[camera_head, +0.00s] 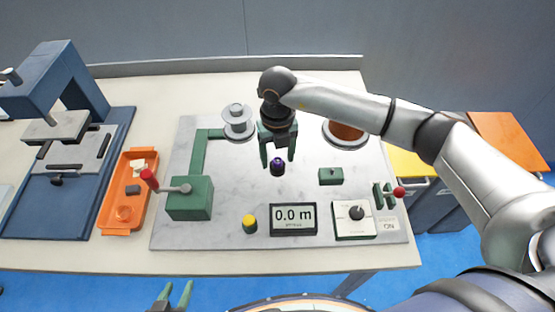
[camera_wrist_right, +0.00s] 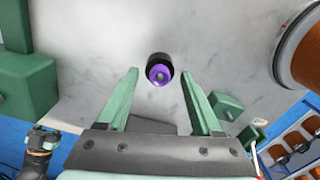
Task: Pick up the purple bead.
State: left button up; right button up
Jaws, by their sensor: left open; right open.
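The purple bead (camera_head: 277,166) stands on the grey marbled plate, near its middle, in the head view. In the right wrist view the bead (camera_wrist_right: 160,72) shows as a purple ring with a dark part behind it, beyond and between the fingertips. My right gripper (camera_head: 278,156) is open with green fingers pointing down, just above or behind the bead; I cannot tell whether it touches. The right gripper's fingers (camera_wrist_right: 161,75) also show spread in its wrist view, with nothing between them at the palm. My left gripper (camera_head: 173,290) is at the bottom edge, open and empty.
An orange tray (camera_head: 107,212) and blue press (camera_head: 75,145) stand left.

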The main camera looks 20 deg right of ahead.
grip_shut()
dwell(0.4)
jog(key=shift+r, duration=0.1)
jog(key=shift+r, duration=0.6)
jog(key=s+a+r+b, duration=0.1)
jog(key=s+a+r, duration=0.3)
jog(key=s+r, duration=0.7)
jog(key=shift+s+r+b, duration=0.3)
jog(key=shift+s+r, duration=0.05)
jog(key=shift+s, duration=0.9)
jog(key=shift+w, duration=0.1)
